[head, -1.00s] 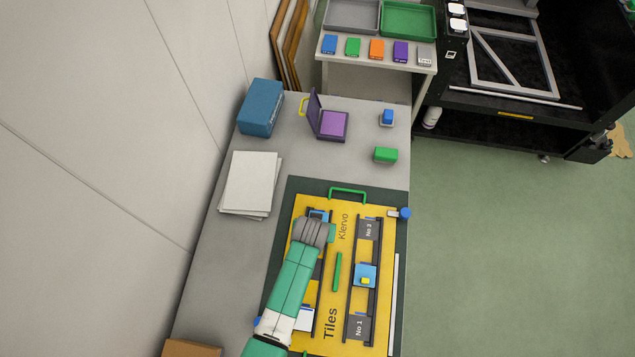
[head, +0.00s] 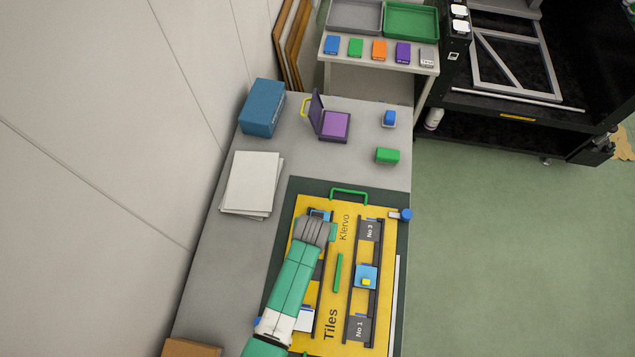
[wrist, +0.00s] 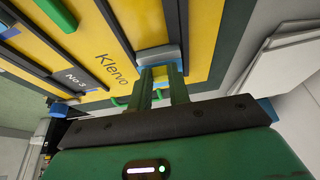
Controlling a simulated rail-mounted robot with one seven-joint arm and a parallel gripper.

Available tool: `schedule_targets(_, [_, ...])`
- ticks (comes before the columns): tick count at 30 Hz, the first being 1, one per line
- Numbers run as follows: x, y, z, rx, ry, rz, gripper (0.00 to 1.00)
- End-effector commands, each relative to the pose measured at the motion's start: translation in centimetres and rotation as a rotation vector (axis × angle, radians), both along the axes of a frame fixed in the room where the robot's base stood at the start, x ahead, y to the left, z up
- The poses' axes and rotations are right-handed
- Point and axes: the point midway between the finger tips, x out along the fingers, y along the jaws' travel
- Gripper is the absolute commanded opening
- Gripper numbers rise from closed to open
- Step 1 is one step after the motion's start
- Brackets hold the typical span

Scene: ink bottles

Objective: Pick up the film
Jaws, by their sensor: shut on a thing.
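My gripper (wrist: 162,86) is at the far end of the left rail on the yellow board (head: 345,210). In the wrist view its fingers are closed on a blue block (wrist: 158,56) with a greyish face, at the board's edge. A bit of yellow shows between the fingers; I cannot tell if it is a knob or the board. In the head view the blue block (head: 319,214) is partly hidden by my arm. No item is clearly marked as film; pale sheets (head: 252,182) lie stacked left of the board.
A second blue block (head: 366,277) with a yellow knob sits on the right rail. A green handle (head: 349,192) stands at the board's far edge. A purple open box (head: 333,126), blue box (head: 262,107) and green block (head: 387,155) stand farther back on the grey table.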

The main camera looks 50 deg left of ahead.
Motion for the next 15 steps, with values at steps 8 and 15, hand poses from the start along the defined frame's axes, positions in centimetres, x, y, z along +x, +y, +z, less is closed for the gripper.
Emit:
schedule_targets(8, [-1.9,-1.3,2.6,0.001,0.003,-0.001,0.09])
schedule_targets(15, [-7.0,-5.0,3.1,0.000,0.003,-0.002,0.09])
